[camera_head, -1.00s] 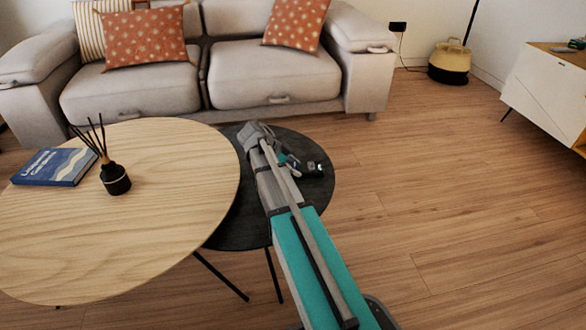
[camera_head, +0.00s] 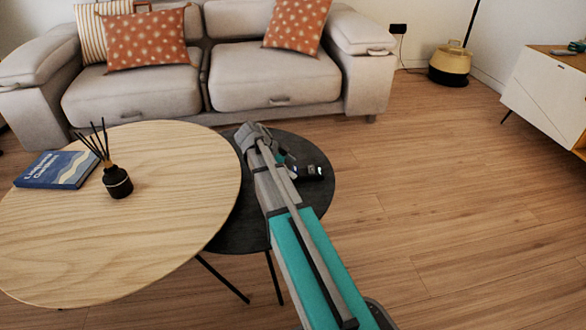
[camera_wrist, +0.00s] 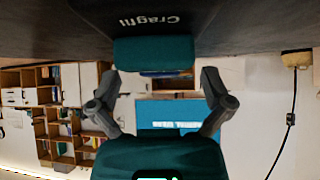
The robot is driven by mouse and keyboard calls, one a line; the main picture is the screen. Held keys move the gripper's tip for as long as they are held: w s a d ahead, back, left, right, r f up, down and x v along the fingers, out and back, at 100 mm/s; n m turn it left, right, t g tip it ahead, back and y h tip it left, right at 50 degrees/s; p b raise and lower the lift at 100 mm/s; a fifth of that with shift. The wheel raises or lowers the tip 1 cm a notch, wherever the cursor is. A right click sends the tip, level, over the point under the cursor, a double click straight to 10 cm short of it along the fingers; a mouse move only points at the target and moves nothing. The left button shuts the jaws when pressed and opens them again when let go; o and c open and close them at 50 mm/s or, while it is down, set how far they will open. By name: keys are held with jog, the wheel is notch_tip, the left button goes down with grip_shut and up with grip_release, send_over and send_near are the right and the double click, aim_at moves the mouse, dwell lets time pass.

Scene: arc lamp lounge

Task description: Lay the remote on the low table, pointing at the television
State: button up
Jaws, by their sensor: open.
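A small dark object with a pale mark, which looks like the remote (camera_head: 314,172), lies on the dark round low table (camera_head: 240,234). In the wrist view, whose picture is upside down, a dark thing lettered "Cragfil" with a teal end (camera_wrist: 153,52) shows close ahead; it may be the same object. My gripper (camera_head: 288,157) is just left of the remote, low over the table and partly hidden by my arm. In the wrist view my gripper (camera_wrist: 160,92) has its fingers spread, with nothing clasped. I cannot make out the television for certain.
A larger wooden round table (camera_head: 150,235) overlaps the dark table on the left. It bears a blue book (camera_head: 57,170) and a reed diffuser (camera_head: 117,182). A sofa (camera_head: 270,75) stands behind. A white cabinet (camera_head: 545,90) is at right. The floor between is clear.

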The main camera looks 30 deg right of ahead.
jog(key=shift+p+v, duration=3.45)
jog(key=shift+v, duration=1.8)
